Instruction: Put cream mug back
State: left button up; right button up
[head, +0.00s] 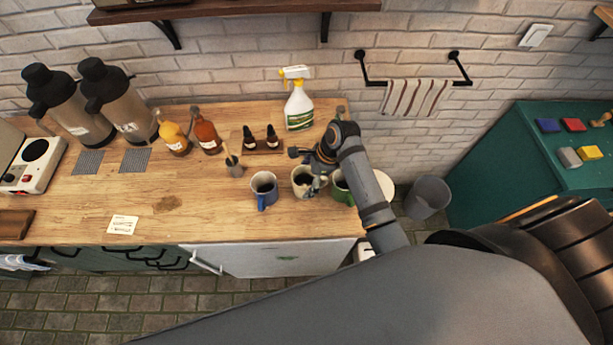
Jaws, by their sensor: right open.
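The cream mug (298,189) stands on the wooden counter near its right end, between a blue mug (264,190) on its left and a green mug (339,194) on its right. Its opening is dark inside. My right gripper (318,174) is open, over the right side of the cream mug, and hides part of its rim and side. I cannot tell whether the fingers touch it. My right arm also covers part of the green mug. My left gripper is not in view.
Behind the mugs are a white spray bottle (298,108), a tray with small dark bottles (262,146) and a pestle in a mortar (234,169). Syrup bottles (207,136) and large dispensers (125,110) stand left. The front middle counter (180,215) is mostly clear. A grey bin (428,197) stands right.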

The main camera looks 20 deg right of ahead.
jog(key=shift+w, duration=0.15)
jog(key=shift+f, duration=0.1)
jog(key=shift+w+d+r, duration=0.1)
jog(key=shift+d+r, duration=0.05)
jog(key=shift+r, duration=0.05)
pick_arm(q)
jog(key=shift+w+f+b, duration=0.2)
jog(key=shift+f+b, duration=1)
pick_arm(e)
jog(key=v, duration=1.1)
jog(key=shift+r, duration=0.35)
jog(key=shift+d, duration=0.1)
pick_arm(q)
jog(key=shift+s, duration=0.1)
pick_arm(e)
jog(key=shift+f, duration=0.1)
